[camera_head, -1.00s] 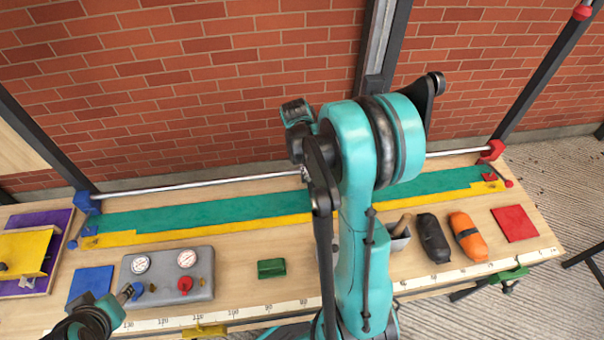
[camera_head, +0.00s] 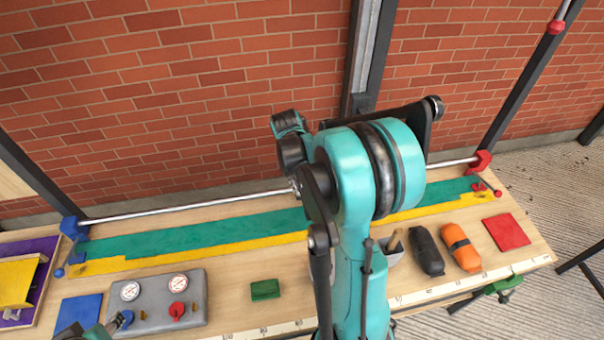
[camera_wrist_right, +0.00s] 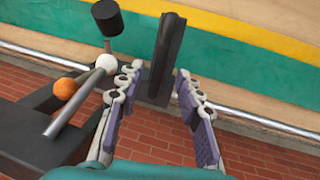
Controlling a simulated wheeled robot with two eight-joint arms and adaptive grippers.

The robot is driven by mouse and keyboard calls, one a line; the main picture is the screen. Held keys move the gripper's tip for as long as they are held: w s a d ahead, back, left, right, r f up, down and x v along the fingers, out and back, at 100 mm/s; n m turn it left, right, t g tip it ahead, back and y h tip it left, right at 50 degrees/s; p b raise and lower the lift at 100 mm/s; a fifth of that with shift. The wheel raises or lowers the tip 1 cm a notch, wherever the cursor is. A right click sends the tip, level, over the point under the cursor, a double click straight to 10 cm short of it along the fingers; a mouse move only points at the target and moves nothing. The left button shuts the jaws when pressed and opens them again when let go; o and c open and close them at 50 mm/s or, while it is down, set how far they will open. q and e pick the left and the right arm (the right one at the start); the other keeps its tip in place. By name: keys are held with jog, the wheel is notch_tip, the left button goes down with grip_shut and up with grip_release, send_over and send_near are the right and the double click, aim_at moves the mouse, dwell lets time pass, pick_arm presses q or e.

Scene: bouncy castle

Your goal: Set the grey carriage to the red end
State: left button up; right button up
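The grey carriage (camera_wrist_right: 163,55) is a dark upright piece on the metal rod (camera_wrist_right: 255,122) in the right wrist view. In the head view my right arm hides it. My right gripper (camera_wrist_right: 159,80) has its fingers apart, one on each side of the carriage's lower part; I cannot tell whether they touch it. The rod runs from a blue end bracket (camera_head: 73,228) at the left to a red end bracket (camera_head: 481,162) at the right. My left gripper (camera_head: 97,331) is at the lower left edge by the grey panel's blue knob, its fingers barely visible.
A grey panel (camera_head: 155,316) with gauges, a green block (camera_head: 265,289), a black pouch (camera_head: 427,250), an orange pouch (camera_head: 461,247) and a red square (camera_head: 506,232) lie along the front of the bench. A green and yellow strip (camera_head: 180,243) runs before the rod. A brick wall stands behind.

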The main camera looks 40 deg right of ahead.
notch_tip(320, 180, up, 9)
jog(key=a, duration=0.1)
jog(key=shift+w+a+r, duration=0.15)
jog(key=shift+w+a, duration=0.15)
jog(key=shift+w, duration=0.1)
jog(key=shift+c, duration=0.4)
